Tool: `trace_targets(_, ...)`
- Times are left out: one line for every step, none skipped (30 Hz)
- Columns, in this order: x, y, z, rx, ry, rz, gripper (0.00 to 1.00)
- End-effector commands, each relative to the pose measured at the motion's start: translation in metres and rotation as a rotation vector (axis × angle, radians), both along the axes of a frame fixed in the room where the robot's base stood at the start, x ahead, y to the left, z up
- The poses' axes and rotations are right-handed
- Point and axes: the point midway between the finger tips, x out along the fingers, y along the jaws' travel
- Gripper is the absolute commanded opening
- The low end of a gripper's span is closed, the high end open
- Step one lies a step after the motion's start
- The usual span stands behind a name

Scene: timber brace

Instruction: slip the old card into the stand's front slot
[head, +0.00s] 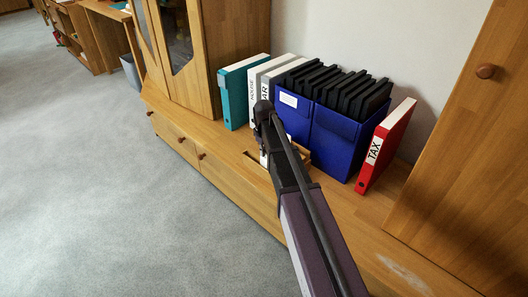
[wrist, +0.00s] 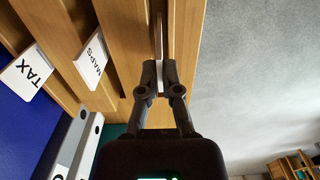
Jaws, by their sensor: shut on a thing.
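The wooden stand (head: 249,155) sits on the low cabinet top in front of the blue boxes, partly hidden by my arm. In the wrist view its slotted bars (wrist: 118,40) fill the upper left. Two white cards stand in slots there, marked TAX (wrist: 27,72) and MAPS (wrist: 91,56). My gripper (wrist: 161,66) is shut on the old card, of which only a thin pale edge (wrist: 160,94) shows between the fingers. The fingertips are over the groove nearest the stand's outer edge. The card's face and lower edge are hidden, so I cannot tell how deep it sits.
Blue boxes (head: 331,143) with black folders stand behind the stand. A red TAX binder (head: 387,146) is at right; teal (head: 238,94), white and grey binders are at left. A wooden cabinet door (head: 470,130) is far right. Open carpet (head: 110,200) lies in front.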

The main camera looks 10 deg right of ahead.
Motion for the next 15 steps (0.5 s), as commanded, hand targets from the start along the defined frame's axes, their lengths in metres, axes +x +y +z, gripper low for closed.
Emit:
trace_targets(0.000, 0.000, -0.003, 0.000, 0.000, 0.000, 0.00)
trace_targets(0.000, 0.000, -0.004, 0.000, 0.000, 0.000, 0.00)
trace_targets(0.000, 0.000, -0.005, 0.000, 0.000, 0.000, 0.00)
trace_targets(0.000, 0.000, -0.006, 0.000, 0.000, 0.000, 0.00)
trace_targets(0.000, 0.000, -0.007, 0.000, 0.000, 0.000, 0.00)
trace_targets(0.000, 0.000, -0.008, 0.000, 0.000, 0.000, 0.00)
trace_targets(0.000, 0.000, -0.009, 0.000, 0.000, 0.000, 0.00)
trace_targets(0.000, 0.000, -0.009, 0.000, 0.000, 0.000, 0.00)
trace_targets(0.000, 0.000, -0.011, 0.000, 0.000, 0.000, 0.00)
trace_targets(0.000, 0.000, -0.011, 0.000, 0.000, 0.000, 0.00)
trace_targets(0.000, 0.000, -0.012, 0.000, 0.000, 0.000, 0.00)
trace_targets(0.000, 0.000, -0.013, 0.000, 0.000, 0.000, 0.00)
trace_targets(0.000, 0.000, -0.013, 0.000, 0.000, 0.000, 0.00)
trace_targets(0.000, 0.000, -0.013, 0.000, 0.000, 0.000, 0.00)
trace_targets(0.000, 0.000, -0.013, 0.000, 0.000, 0.000, 0.00)
